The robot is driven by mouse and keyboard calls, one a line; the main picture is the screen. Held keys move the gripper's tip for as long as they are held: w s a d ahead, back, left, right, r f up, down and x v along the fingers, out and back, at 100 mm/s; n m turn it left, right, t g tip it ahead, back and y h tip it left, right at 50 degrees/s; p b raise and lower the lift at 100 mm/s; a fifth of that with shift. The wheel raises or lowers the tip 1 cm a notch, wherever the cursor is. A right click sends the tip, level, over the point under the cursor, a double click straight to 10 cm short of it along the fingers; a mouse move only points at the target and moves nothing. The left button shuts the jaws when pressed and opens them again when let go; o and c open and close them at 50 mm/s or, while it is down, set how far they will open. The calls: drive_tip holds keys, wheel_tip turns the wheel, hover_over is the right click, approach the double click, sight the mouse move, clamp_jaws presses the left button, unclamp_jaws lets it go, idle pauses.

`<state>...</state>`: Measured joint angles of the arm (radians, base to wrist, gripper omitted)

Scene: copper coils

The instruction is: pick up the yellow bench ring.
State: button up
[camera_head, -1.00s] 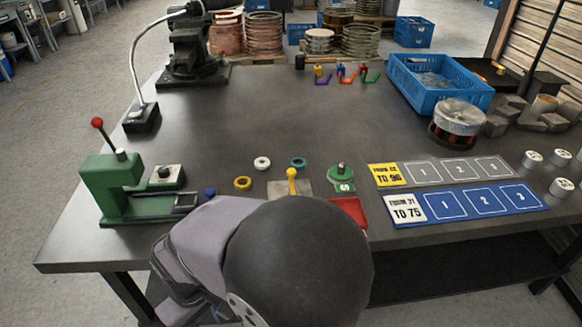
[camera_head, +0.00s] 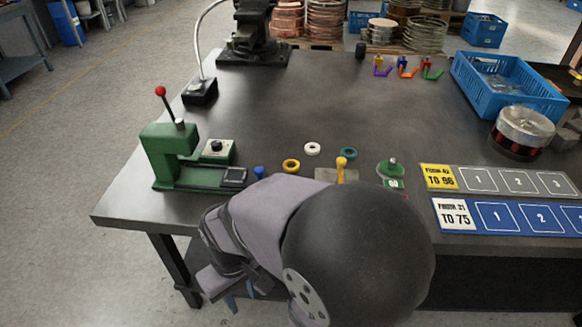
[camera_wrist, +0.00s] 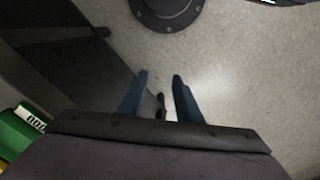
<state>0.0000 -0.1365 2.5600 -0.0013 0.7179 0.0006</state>
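The yellow bench ring (camera_head: 291,166) lies flat on the dark bench, left of the white ring (camera_head: 312,148) and near the bench's front edge. A teal ring (camera_head: 349,154) lies farther right. My gripper shows in the wrist view (camera_wrist: 160,76) with two blue fingers apart and nothing between them. It points down at the floor, beside the bench edge. In the head view my arm hides most of the gripper; only bits of blue show below the front edge. The ring is not in the wrist view.
A green press (camera_head: 190,157) with a red-knobbed lever stands left of the rings. A small blue piece (camera_head: 259,172) sits between them. A yellow-knobbed post (camera_head: 341,170) and a green piece (camera_head: 390,170) stand to the right.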

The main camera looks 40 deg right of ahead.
idle(0.4)
drive_tip(key=o, duration=0.7)
drive_tip(key=shift+o, duration=0.2)
